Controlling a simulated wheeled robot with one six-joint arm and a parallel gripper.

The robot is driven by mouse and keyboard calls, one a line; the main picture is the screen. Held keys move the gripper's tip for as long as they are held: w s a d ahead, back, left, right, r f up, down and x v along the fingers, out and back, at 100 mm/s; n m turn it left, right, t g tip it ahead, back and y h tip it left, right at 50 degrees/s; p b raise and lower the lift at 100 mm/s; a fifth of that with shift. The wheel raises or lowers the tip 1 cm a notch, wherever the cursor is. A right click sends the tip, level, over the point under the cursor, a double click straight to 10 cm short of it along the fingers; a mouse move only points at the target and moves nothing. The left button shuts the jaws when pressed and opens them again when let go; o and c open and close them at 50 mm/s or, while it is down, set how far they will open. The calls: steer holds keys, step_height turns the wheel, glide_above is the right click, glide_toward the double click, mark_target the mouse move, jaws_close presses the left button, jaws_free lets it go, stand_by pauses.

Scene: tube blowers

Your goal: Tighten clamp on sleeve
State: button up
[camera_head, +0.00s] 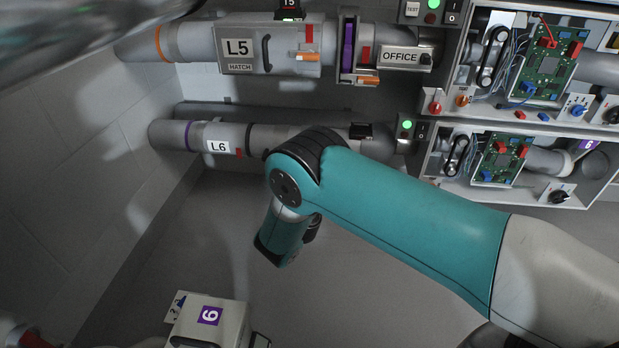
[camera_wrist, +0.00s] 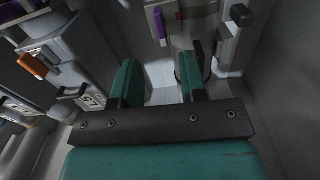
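In the wrist view my gripper (camera_wrist: 161,80) has its two teal fingers spread, with nothing between them. In the head view my arm crosses in front of the lower tube, and the fingertips do not show clearly. The upper L5 tube (camera_head: 200,44) has a grey hatch housing (camera_head: 245,48) and an orange lever (camera_head: 367,80). The lower L6 tube (camera_head: 170,135) has a black band (camera_head: 249,139) and a small red part (camera_head: 239,152). I cannot tell which part is the clamp or the sleeve.
A white box marked 6 (camera_head: 212,330) stands at the bottom left. Open electrical cabinets (camera_head: 478,190) with circuit boards fill the right. A block wall (camera_head: 70,170) closes the left side.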

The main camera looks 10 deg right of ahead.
steer(key=b+v, duration=0.6)
steer(key=b, duration=1.2)
